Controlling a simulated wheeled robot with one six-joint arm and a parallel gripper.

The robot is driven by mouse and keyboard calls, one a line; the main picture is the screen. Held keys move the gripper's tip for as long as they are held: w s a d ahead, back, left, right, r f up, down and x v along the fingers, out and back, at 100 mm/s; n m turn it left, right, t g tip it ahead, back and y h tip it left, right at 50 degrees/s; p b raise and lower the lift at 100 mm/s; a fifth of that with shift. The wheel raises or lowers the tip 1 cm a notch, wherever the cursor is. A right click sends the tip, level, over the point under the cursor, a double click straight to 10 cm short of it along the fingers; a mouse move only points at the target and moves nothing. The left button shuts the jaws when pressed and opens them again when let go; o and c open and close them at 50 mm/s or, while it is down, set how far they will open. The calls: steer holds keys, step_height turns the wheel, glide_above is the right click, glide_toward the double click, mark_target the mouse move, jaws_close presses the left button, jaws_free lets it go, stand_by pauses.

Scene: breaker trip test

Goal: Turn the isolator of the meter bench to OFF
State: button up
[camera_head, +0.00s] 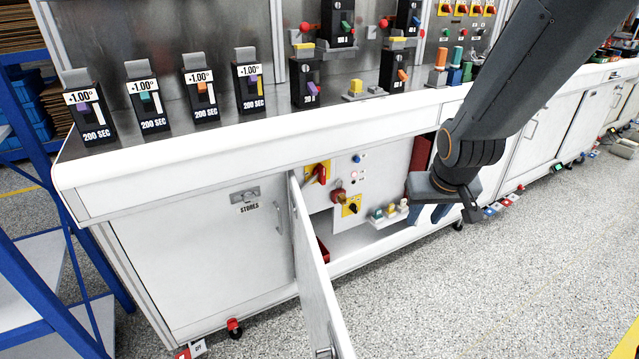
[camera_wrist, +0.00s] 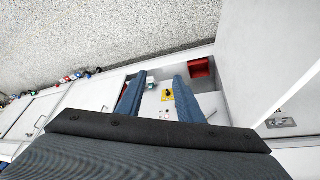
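Inside the open cupboard under the bench, a red rotary handle on a yellow plate (camera_head: 318,173) sits at the upper left of a white panel. A black knob on a second yellow plate (camera_head: 352,206) is lower right of it; it also shows in the wrist view (camera_wrist: 167,95). I cannot read which is labelled the isolator, nor its setting. A red and brass padlock-like piece (camera_head: 338,194) hangs between them. My gripper (camera_head: 428,214) is right of the panel, apart from both. In the wrist view its blue fingers (camera_wrist: 159,77) are spread and empty.
The cupboard door (camera_head: 312,262) stands open toward me, left of the panel. A red bin (camera_wrist: 200,67) is inside the cupboard. Small coloured pieces (camera_head: 390,212) stand on a low shelf by the panel. The bench's worktop edge (camera_head: 260,135) overhangs the opening. The floor in front is clear.

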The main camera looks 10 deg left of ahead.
steer(key=w+a+f+n+t+y+b, duration=0.1)
steer(key=w+a+f+b, duration=0.15)
steer(key=w, duration=0.25)
steer(key=w+a+f+t+b, duration=0.1)
steer(key=w+f+t+b, duration=0.15)
steer(key=w, duration=0.35)
steer(key=n+t+y+b, duration=0.5)
steer(key=t+y+b, duration=0.3)
steer(key=b, duration=0.8)
glide_toward(324, 174)
steer(key=w+a+g+y, duration=0.1)
steer(key=w, duration=0.3)
steer(key=x, duration=0.3)
steer(key=b+x, duration=0.1)
steer(key=x, duration=0.3)
steer(key=shift+a+r, duration=0.2)
steer(key=shift+a, duration=0.15)
steer(key=shift+c, duration=0.6)
jaws_close()
